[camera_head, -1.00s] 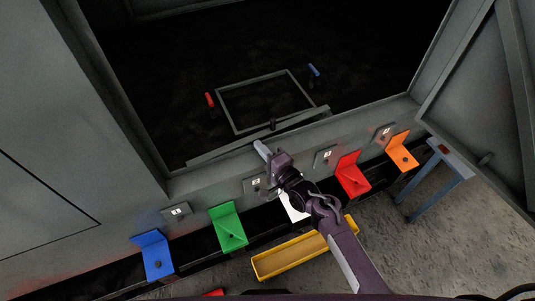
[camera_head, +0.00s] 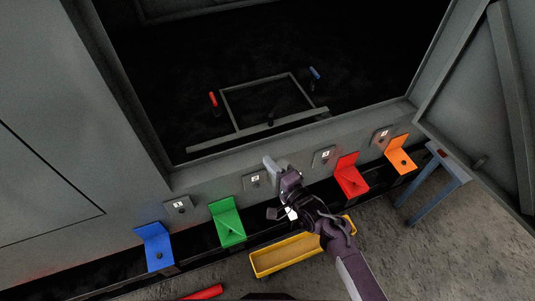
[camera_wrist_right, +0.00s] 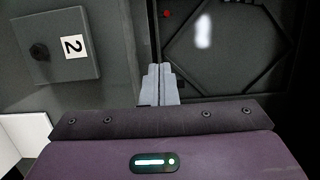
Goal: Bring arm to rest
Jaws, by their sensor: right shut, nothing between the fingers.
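My right gripper (camera_head: 268,162) is in front of the enclosure's lower front wall, close to a grey numbered plate (camera_head: 254,181). In the right wrist view its two fingers (camera_wrist_right: 159,84) are together with nothing between them. To their left in that view is a grey box with a knob and a label "2" (camera_wrist_right: 74,46). My right arm comes in from the lower right and covers part of the row of coloured brackets. A white piece (camera_head: 292,213) shows partly behind the arm. My left gripper does not show.
Blue (camera_head: 153,246), green (camera_head: 227,222), red (camera_head: 351,175) and orange (camera_head: 399,153) brackets line the ledge. A yellow tray (camera_head: 285,256) lies below, and a blue-grey stand (camera_head: 436,180) is at right. Inside the dark enclosure is a grey frame (camera_head: 233,116) with red and blue pegs.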

